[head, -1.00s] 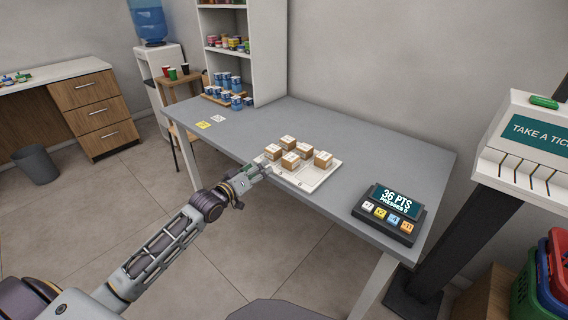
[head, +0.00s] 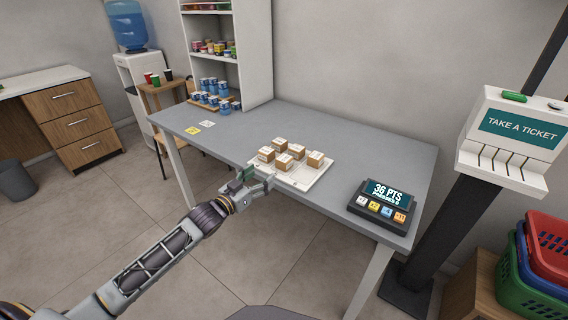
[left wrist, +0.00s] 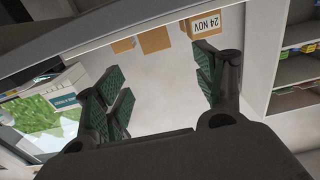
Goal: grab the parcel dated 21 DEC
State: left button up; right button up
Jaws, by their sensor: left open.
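Several small brown parcels with white labels stand on a white tray (head: 301,184) on the grey table; one is the front right parcel (head: 316,160). Their dates are too small to read in the head view. In the left wrist view a parcel (left wrist: 203,22) at the top reads 24 NOV, upside down. Two more parcels beside it, one of them a plain brown parcel (left wrist: 155,40), show no readable date. I cannot tell which parcel is dated 21 DEC. My left gripper (head: 262,182) is open and empty at the tray's front left edge, apart from the parcels. My right gripper is out of view.
A points display (head: 384,207) stands on the table right of the tray. Blue-and-white cans (head: 214,92) and a shelf unit (head: 254,50) stand at the back left. A yellow card (head: 192,130) lies at the left. The table between cards and tray is clear.

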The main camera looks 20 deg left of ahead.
aim_at(280, 161)
pick_arm(q)
jog(key=shift+b+x, duration=0.45)
jog(key=shift+x, duration=3.7)
jog(key=shift+w+d, duration=0.1)
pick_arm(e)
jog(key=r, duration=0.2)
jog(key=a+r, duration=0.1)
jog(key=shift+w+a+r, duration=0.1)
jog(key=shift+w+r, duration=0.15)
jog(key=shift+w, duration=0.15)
pick_arm(q)
jog(key=shift+w, duration=0.1)
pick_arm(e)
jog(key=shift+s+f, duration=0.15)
